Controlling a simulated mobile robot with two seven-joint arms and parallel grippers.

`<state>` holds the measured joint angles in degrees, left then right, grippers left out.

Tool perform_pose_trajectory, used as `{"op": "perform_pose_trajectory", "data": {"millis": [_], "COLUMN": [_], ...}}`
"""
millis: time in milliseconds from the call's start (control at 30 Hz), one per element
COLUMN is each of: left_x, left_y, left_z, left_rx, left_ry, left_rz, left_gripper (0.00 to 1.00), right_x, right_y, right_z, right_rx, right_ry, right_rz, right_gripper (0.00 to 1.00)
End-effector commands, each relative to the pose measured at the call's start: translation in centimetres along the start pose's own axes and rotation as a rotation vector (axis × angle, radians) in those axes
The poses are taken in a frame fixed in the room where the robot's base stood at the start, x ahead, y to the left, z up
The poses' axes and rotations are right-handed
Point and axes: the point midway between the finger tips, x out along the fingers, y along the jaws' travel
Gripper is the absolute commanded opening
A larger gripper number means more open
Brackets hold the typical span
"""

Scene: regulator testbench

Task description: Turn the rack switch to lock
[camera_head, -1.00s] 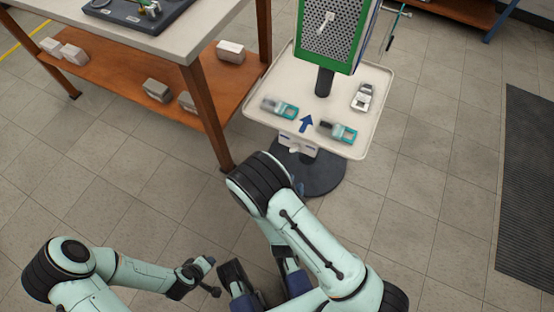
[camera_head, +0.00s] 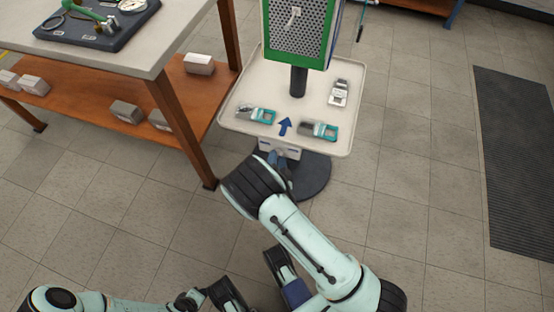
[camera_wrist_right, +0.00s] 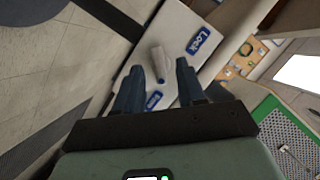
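The rack switch is a pale grey handle (camera_wrist_right: 161,63) on a white panel under the tray of the rack stand. In the right wrist view a blue "Lock" label (camera_wrist_right: 198,41) lies to its upper right, and another blue label (camera_wrist_right: 154,100) lies below it. The handle points toward neither label clearly. My right gripper (camera_wrist_right: 159,66) is open, its two blue fingers on either side of the handle; contact cannot be told. In the head view the white switch panel (camera_head: 280,148) is partly hidden by my right wrist. My left gripper (camera_head: 190,301) is low at the bottom edge, its fingers unclear.
The rack stand's tray (camera_head: 240,92) holds several small devices around a post with a green-framed perforated panel (camera_head: 297,30). A workbench (camera_head: 150,55) with an orange shelf stands close on the left. Floor to the right is open, with a dark mat (camera_head: 515,150).

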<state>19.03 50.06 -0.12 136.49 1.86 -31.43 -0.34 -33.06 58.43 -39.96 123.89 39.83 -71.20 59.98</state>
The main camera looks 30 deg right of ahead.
Motion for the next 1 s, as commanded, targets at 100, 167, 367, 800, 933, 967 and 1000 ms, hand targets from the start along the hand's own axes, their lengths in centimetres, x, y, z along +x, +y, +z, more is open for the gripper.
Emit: {"op": "perform_pose_trajectory", "data": {"millis": [100, 167, 367, 800, 933, 967, 1000], "left_x": [0.2, 0.2, 0.2, 0.0, -0.4, -0.6, -0.8], "left_y": [-0.2, -0.3, -0.3, -0.1, 0.3, 0.4, 0.6], "left_z": [0.3, 0.3, 0.3, 0.1, -0.4, -0.6, -0.8], "left_rx": [-0.003, -0.004, -0.004, -0.002, 0.002, 0.004, 0.006], "left_ry": [-0.009, -0.010, -0.010, -0.004, 0.013, 0.019, 0.028], "left_rz": [-0.005, -0.005, -0.006, -0.003, 0.005, 0.007, 0.011], "left_gripper": [0.43, 0.43, 0.43, 0.43, 0.43, 0.43, 0.43], "right_x": [0.6, 0.7, 0.7, 0.6, 0.6, 0.6, 0.6], "right_y": [0.0, 0.0, 0.0, -0.1, -0.1, -0.2, -0.2], "right_z": [0.0, -0.1, -0.1, -0.1, -0.1, -0.1, -0.1], "right_rx": [-0.001, -0.001, -0.001, -0.013, -0.047, -0.058, -0.077], "right_ry": [0.001, 0.001, 0.001, 0.000, 0.000, 0.000, 0.000], "right_rz": [-0.001, -0.001, 0.000, 0.005, 0.020, 0.025, 0.032], "right_gripper": [0.39, 0.39, 0.39, 0.00, 0.00, 0.00, 0.00]}}
